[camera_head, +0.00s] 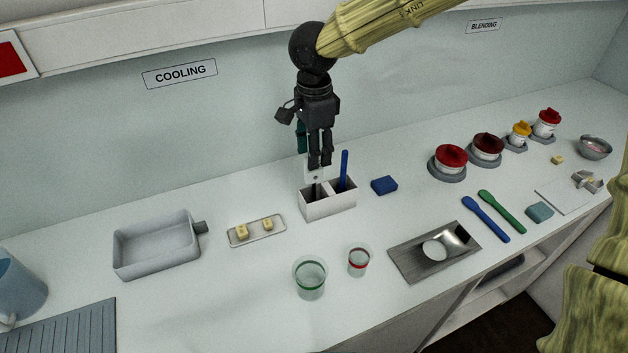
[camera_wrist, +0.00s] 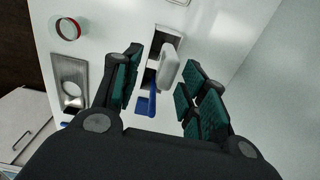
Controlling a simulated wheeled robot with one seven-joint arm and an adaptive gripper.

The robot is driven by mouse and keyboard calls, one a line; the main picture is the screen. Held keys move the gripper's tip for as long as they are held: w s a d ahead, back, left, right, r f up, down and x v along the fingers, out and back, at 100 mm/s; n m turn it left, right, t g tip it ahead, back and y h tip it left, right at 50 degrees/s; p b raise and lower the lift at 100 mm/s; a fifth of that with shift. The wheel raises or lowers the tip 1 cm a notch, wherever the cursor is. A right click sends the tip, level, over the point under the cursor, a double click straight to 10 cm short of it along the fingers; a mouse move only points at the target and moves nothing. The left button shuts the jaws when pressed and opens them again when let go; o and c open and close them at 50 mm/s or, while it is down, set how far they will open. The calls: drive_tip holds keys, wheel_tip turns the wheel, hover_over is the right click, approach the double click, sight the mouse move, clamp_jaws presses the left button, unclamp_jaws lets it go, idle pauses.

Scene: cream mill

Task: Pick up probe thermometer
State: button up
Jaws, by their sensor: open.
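The probe thermometer (camera_head: 314,174) has a pale head and a dark lower part, and stands in the left compartment of a white two-part holder (camera_head: 330,208). In the wrist view, its rounded grey-white head (camera_wrist: 168,66) lies between my fingers, with visible gaps on both sides. My gripper (camera_head: 320,164) points down above the holder, with its fingers at the thermometer's head. In the wrist view my gripper (camera_wrist: 164,74) is open and holds nothing. The fingers partly hide the thermometer's head in the head view.
A blue-handled tool (camera_head: 344,170) stands in the right compartment, close to my fingers. A blue block (camera_head: 384,185) lies right of the holder. A small tray with yellow pieces (camera_head: 257,232) is left. Two clear cups (camera_head: 310,279) (camera_head: 358,262) and a metal plate (camera_head: 408,265) are in front.

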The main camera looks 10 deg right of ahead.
sight(314, 182)
drive_tip(key=f, duration=0.2)
drive_tip(key=f+p, duration=0.1)
drive_tip(key=f, duration=0.1)
drive_tip(key=w+f, duration=0.1)
drive_tip(key=f, duration=0.1)
drive_tip(key=shift+d+f+p, duration=0.1)
drive_tip(key=shift+f+p, duration=0.1)
drive_tip(key=shift+p, duration=0.15)
drive_tip(key=shift+w+d+f, duration=0.1)
drive_tip(key=shift+w+f, duration=0.2)
drive_tip(key=shift+f, duration=0.1)
drive_tip(key=shift+s+r, duration=0.15)
drive_tip(key=shift+s, duration=0.1)
drive_tip(key=shift+c, duration=0.2)
clamp_jaws()
